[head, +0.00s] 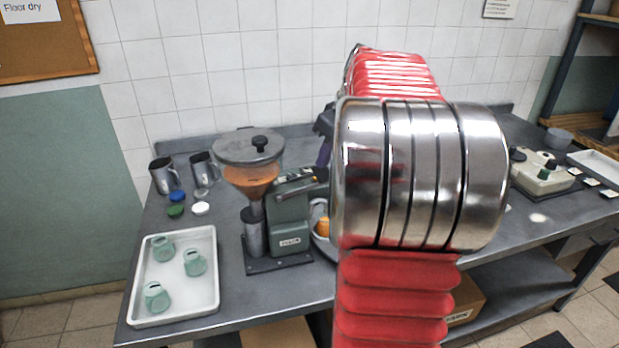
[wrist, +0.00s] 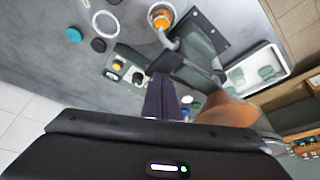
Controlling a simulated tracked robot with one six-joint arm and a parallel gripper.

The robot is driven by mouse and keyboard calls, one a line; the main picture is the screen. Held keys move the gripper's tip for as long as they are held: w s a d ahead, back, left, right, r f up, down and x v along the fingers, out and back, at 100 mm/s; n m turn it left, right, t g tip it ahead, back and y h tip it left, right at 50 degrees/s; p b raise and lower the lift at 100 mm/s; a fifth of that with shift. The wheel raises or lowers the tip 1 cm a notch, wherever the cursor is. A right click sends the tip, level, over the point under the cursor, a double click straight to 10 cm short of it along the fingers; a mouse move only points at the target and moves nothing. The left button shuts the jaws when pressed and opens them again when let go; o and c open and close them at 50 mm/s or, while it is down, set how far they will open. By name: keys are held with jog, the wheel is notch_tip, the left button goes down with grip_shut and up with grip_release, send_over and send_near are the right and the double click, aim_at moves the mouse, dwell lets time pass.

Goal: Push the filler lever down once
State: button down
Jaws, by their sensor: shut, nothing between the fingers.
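The filler (head: 288,222) is a green machine on a dark base plate. A clear hopper (head: 250,175) with orange contents and a dark-knobbed lid stands at its left. A dark lever (head: 300,188) stretches right from its top, roughly level; its far end is hidden by my arm. In the wrist view the orange-brown hopper (wrist: 225,110) is close on the right. My gripper (wrist: 160,82) has dark purple fingers held together and empty, above and beside the filler. Whether they touch the lever cannot be told. In the head view my arm hides most of the gripper.
A white tray (head: 150,312) with green jars is at the front left. Metal mugs (head: 163,175) and coloured lids (head: 176,211) are behind it. An orange-filled vessel (head: 322,228) stands right of the filler. A control box (head: 540,172) is at the right.

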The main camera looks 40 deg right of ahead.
jog(key=shift+r, duration=2.45)
jog(key=shift+s, duration=0.1)
